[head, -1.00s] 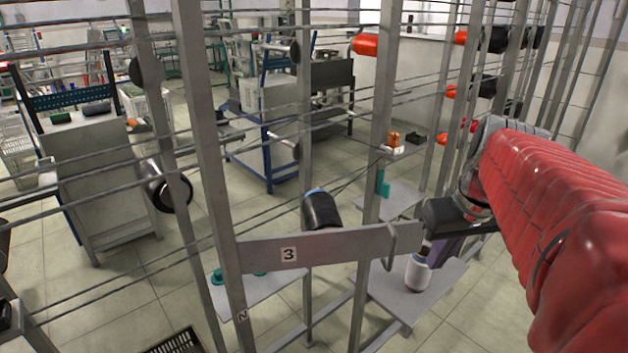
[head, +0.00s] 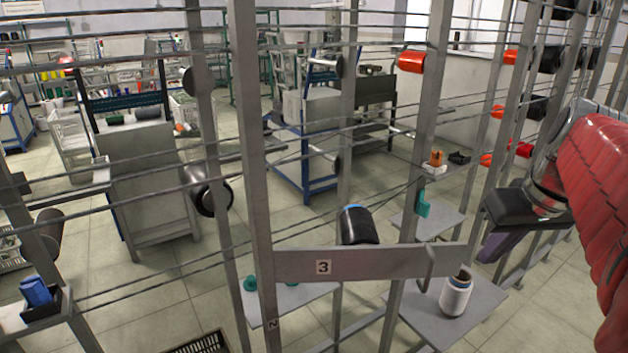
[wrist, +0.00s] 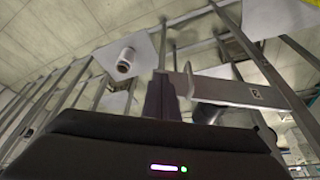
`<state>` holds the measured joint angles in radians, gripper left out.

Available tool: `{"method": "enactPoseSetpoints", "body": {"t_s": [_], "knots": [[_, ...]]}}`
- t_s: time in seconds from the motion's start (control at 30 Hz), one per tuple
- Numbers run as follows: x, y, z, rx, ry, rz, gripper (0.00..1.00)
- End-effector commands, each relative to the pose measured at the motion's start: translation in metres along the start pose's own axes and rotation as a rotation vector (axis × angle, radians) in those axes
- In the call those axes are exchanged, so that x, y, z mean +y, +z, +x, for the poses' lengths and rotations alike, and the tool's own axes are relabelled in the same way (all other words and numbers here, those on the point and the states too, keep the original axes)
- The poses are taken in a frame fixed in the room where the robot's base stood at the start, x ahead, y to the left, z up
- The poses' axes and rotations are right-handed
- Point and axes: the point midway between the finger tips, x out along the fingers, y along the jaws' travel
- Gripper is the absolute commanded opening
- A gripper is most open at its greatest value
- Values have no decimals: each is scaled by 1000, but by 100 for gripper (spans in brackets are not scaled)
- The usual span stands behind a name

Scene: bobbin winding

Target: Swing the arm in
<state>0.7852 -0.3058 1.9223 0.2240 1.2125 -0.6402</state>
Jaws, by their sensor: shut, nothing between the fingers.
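My red-sleeved arm reaches in from the right edge of the head view. My gripper (head: 492,252) is dark, shut and empty, to the right of the grey steel frame. In the wrist view my gripper (wrist: 161,78) shows its dark fingers together, pointing toward the frame. A flat grey bar (head: 390,263) with a "3" label spans the frame's posts, with a bent hook near its right end. The bar also shows in the wrist view (wrist: 225,90), right of the fingers. The fingers look apart from it in the head view.
A white bobbin (head: 456,295) stands on a grey shelf (head: 485,294) below the gripper. A black bobbin (head: 358,225) sits just above the bar. Posts and thin rods cross the view. Open floor (head: 560,275) lies at the lower right.

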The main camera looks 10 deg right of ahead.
Motion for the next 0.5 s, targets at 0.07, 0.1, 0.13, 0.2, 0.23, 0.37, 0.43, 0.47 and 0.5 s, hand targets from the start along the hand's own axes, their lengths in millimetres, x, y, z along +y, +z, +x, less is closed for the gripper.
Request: {"method": "enactPoseSetpoints", "body": {"t_s": [0.07, 0.1, 0.13, 0.2, 0.23, 0.37, 0.43, 0.47, 0.5], "knots": [[-1, 1, 12, -3, -2, 0, 0], [-1, 1, 18, -4, -3, 0, 0], [-1, 1, 23, -4, -3, 0, 0], [-1, 1, 34, -5, -3, 0, 0], [0, 1, 38, -3, -2, 1, 0], [0, 1, 58, -4, -2, 1, 0], [0, 1, 70, -4, -3, 1, 0], [0, 1, 74, -4, -3, 1, 0], [0, 1, 80, -4, -2, 1, 0]]}}
